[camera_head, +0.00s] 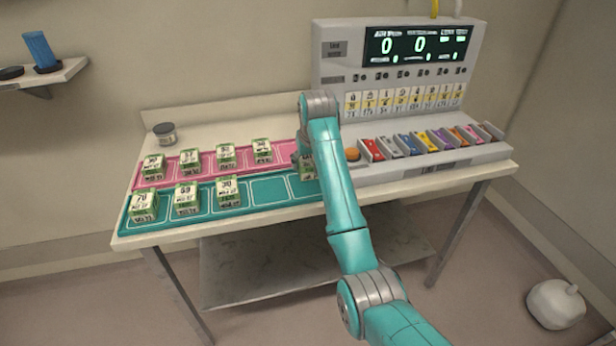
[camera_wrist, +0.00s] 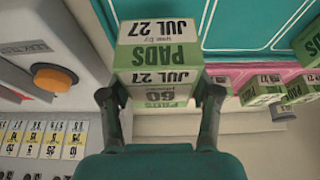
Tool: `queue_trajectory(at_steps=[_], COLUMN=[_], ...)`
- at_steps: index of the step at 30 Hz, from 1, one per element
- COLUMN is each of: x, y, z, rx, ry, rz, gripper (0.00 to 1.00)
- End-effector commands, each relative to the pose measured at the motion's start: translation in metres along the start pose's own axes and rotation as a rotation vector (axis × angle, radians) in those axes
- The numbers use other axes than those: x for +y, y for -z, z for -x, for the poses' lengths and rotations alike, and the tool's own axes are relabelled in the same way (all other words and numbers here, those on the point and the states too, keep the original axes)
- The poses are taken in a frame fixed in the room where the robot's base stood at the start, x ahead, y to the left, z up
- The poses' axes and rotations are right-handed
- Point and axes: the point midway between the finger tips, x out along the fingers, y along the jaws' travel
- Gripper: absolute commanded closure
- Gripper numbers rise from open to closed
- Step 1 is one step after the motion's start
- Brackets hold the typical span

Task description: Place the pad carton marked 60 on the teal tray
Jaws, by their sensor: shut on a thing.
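The pad carton (camera_wrist: 158,55), green and white with PADS, JUL 27 and an upside-down 60, is between my gripper's fingers (camera_wrist: 160,95) in the wrist view. My gripper (camera_head: 304,160) is shut on it. In the head view the carton (camera_head: 308,172) shows at the right end of the teal tray (camera_head: 262,191), partly hidden by my arm. I cannot tell whether it touches the tray. The teal tray (camera_wrist: 230,25) also shows behind the carton in the wrist view.
A console (camera_head: 400,50) with an orange button (camera_head: 353,154) and coloured pieces stands right. A small jar (camera_head: 165,133) stands back left.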

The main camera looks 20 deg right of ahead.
Motion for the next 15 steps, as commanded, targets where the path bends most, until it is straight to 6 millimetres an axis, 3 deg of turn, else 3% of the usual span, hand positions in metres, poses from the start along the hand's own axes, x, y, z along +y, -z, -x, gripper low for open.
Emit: queue_trajectory(at_steps=[12,15], x=[0.0,0.0], y=[-0.017,-0.018], z=[-0.041,-0.043], rx=[0.0,0.002], ry=[0.0,0.0], rz=[0.0,0.0], gripper=[0.81,0.81])
